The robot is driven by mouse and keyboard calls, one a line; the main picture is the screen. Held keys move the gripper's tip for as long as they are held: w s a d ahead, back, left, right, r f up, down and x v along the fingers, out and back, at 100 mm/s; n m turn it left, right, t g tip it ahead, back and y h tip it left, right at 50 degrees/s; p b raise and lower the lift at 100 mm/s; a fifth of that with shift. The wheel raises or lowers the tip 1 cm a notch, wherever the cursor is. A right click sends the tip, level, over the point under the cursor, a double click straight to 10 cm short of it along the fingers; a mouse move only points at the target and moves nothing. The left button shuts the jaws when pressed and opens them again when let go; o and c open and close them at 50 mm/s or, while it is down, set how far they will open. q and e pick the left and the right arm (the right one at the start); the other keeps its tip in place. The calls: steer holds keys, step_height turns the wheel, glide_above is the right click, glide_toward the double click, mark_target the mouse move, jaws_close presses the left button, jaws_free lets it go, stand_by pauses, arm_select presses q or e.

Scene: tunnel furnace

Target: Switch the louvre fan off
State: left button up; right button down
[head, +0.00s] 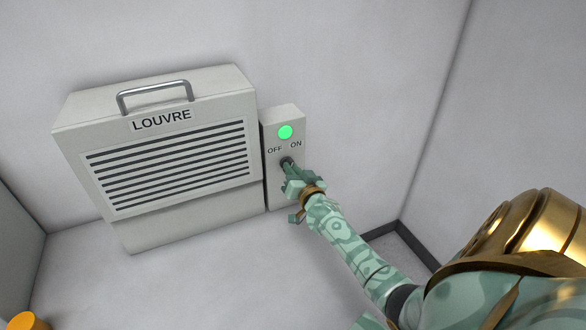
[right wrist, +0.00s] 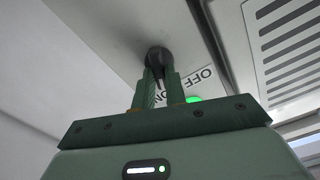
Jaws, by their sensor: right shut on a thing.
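The louvre fan (head: 165,150) is a pale grey box with a slatted front, a metal handle and the label LOUVRE. A grey switch box (head: 283,120) adjoins its right side, with a lit green lamp (head: 285,132) and OFF and ON labels. A dark round knob (head: 287,161) sits below the labels. My right gripper (head: 290,172) is at the knob and shut on it. In the right wrist view the knob (right wrist: 158,58) shows between the fingertips. My left gripper is not in view.
A plain white wall (head: 370,60) lies behind the fan and switch box. A dark skirting strip (head: 415,245) runs along the floor at the right corner. An orange object (head: 22,321) shows at the bottom left. The space right of the switch box is clear.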

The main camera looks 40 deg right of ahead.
steer(key=n+p, duration=0.3)
steer(key=n, duration=0.7)
steer(key=shift+a, duration=0.2)
steer(key=shift+f, duration=0.1)
stand_by(0.4)
steer(key=c, duration=1.4)
jaws_free()
steer(key=shift+c, duration=0.2)
steer(key=p+v, duration=0.1)
steer(key=v, duration=1.5)
steer(key=shift+p, duration=0.4)
steer(key=shift+s, duration=0.1)
